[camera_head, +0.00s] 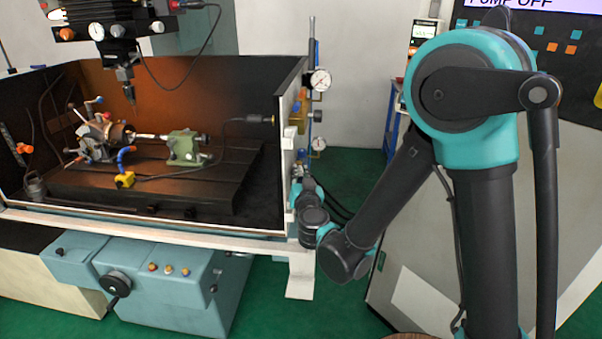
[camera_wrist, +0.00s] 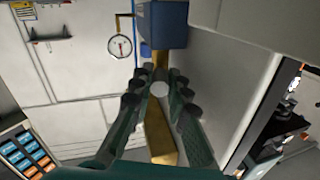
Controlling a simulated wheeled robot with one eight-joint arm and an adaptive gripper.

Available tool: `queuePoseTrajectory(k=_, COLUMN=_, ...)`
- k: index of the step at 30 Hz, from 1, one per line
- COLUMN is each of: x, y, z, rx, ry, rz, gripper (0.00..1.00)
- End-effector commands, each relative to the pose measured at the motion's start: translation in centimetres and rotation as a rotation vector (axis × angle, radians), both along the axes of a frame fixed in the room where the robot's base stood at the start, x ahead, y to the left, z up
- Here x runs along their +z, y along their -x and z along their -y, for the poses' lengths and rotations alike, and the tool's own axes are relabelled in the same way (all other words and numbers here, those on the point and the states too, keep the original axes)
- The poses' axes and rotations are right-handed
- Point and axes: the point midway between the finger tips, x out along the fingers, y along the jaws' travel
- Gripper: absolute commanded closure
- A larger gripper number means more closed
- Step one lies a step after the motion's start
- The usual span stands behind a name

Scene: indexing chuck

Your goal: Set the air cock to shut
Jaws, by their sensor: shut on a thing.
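In the wrist view, the two green fingers of my gripper (camera_wrist: 158,85) with dark round pads stand on either side of a brass-yellow bar with a grey round end, which looks like the air cock (camera_wrist: 160,137). My gripper is shut on it. The bar runs up towards a blue box (camera_wrist: 165,25), and the fingers hide part of its sides. In the head view, my gripper (camera_head: 300,190) is at the right end of the machine enclosure, small and partly hidden by my wrist, so the cock's setting cannot be read there.
A round gauge (camera_wrist: 120,46) hangs left of the blue box; a pale panel (camera_wrist: 230,80) is close on the right. In the head view, two gauges, upper (camera_head: 320,80) and lower (camera_head: 318,144), and brass fittings (camera_head: 298,115) sit on the enclosure's right end. Green floor (camera_head: 355,150) is clear there.

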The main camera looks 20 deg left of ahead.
Motion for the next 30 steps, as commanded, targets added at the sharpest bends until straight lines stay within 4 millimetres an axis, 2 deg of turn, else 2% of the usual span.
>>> queuePoseTrajectory(k=8, x=0.1, y=-0.1, z=-0.1, rx=0.001, ry=0.001, rz=0.002, gripper=1.00)
queuePoseTrajectory(k=9, x=0.1, y=-0.1, z=-0.1, rx=0.001, ry=0.001, rz=0.002, gripper=0.79)
queuePoseTrajectory(k=13, x=0.0, y=-0.1, z=-0.1, rx=0.001, ry=0.000, rz=0.002, gripper=0.63)
queuePoseTrajectory(k=24, x=0.0, y=0.1, z=0.0, rx=0.002, ry=0.001, rz=0.001, gripper=0.63)
queuePoseTrajectory(k=30, x=0.0, y=1.8, z=0.8, rx=0.003, ry=0.001, rz=0.001, gripper=0.63)
